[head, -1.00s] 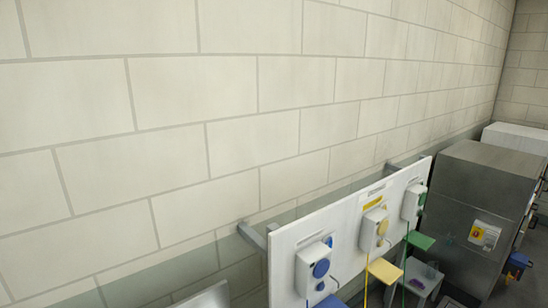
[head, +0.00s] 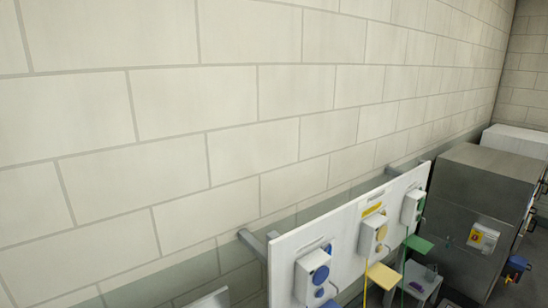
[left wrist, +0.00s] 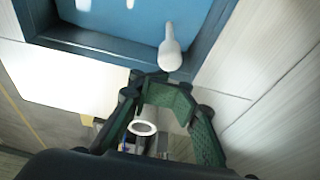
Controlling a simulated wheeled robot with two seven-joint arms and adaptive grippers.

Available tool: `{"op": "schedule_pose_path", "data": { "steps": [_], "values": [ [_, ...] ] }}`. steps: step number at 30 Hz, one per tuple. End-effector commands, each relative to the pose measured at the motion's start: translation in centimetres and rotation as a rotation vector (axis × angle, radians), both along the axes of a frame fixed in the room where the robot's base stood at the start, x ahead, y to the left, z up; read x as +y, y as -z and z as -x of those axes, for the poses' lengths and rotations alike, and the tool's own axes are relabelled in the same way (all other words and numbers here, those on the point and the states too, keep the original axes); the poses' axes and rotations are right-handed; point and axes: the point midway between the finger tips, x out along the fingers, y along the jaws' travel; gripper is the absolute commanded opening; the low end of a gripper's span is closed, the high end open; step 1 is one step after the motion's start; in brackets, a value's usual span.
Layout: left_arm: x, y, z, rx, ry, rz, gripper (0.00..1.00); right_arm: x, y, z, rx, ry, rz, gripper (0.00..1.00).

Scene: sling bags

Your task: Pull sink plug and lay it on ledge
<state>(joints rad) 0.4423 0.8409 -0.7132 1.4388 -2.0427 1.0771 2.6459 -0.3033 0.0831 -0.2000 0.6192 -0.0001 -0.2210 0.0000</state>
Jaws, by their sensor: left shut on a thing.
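In the left wrist view my left gripper (left wrist: 164,84) has its dark green fingers drawn together at the tips. A white piece with a narrow neck and a wider rounded end (left wrist: 170,54) stands right at the fingertips, in front of a blue basin-like surface (left wrist: 110,30). I take it for the sink plug, but its grip point is hidden by the fingers. A pale ring (left wrist: 143,128) shows between the fingers; I cannot tell what it belongs to. Neither gripper shows in the head view, nor does a sink I can clearly identify.
In the head view a white panel (head: 285,250) with several dispensers stands off the block wall (head: 230,100). Coloured small shelves, such as a yellow one (head: 383,275), stick out below. A steel cabinet (head: 478,200) stands at the right. A pale flat surface (left wrist: 65,80) borders the blue area.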

Motion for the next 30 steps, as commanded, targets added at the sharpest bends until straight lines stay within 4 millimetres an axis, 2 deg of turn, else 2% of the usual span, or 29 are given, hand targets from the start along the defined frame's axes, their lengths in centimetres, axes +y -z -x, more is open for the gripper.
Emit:
{"op": "schedule_pose_path", "data": {
  "steps": [5, 6, 18, 21, 26, 30],
  "values": [
    [-0.01, 0.05, 0.03, 0.000, 0.000, 0.000, 0.00, 0.05, 0.03, -0.08, -0.001, 0.000, 0.000, 0.40],
    [-0.01, 0.05, 0.03, 0.000, 0.000, 0.000, 0.11, 0.08, 0.04, -0.13, -0.002, 0.000, -0.001, 0.40],
    [-0.01, 0.04, 0.01, 0.000, 0.000, 0.000, 0.38, 0.62, 0.06, -0.39, -0.005, 0.001, -0.007, 0.40],
    [-0.01, 0.03, 0.01, 0.000, 0.000, 0.000, 0.44, 0.63, 0.06, -0.41, -0.005, 0.001, -0.007, 0.40],
    [0.00, 0.03, 0.00, 0.000, 0.000, 0.000, 0.44, 0.61, 0.06, -0.43, -0.006, 0.001, -0.007, 0.40],
    [0.00, 0.06, 0.02, 0.000, 0.000, 0.000, 0.53, 0.57, 0.06, -0.44, -0.006, 0.000, -0.006, 0.40]
  ]
}}
